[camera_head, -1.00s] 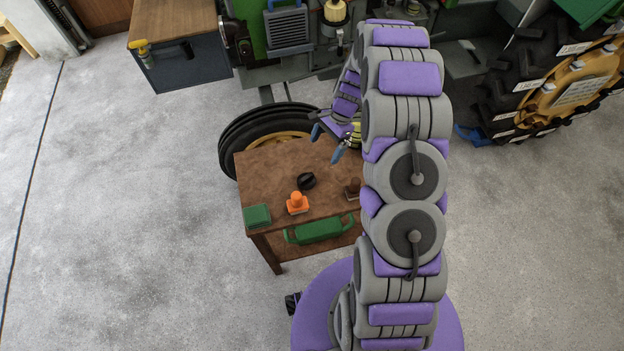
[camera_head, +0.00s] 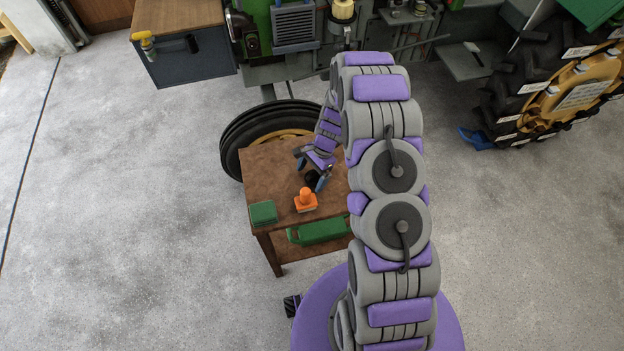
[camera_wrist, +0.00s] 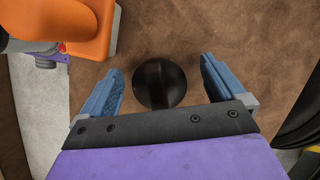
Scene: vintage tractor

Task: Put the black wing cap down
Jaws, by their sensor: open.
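The black wing cap (camera_wrist: 160,83) lies on the brown table top (camera_wrist: 205,25), seen from above in the wrist view. It is round with a raised grip bar across it. My gripper (camera_wrist: 158,82) is open, with one blue finger on each side of the cap and a gap to both. In the head view the cap (camera_head: 311,179) is partly hidden by my gripper (camera_head: 310,171), which is low over the table (camera_head: 270,165).
A green box (camera_head: 263,212) sits at the table's front left corner. A green item (camera_head: 320,230) rests on the lower shelf. A large black tyre (camera_head: 235,140) stands behind the table.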

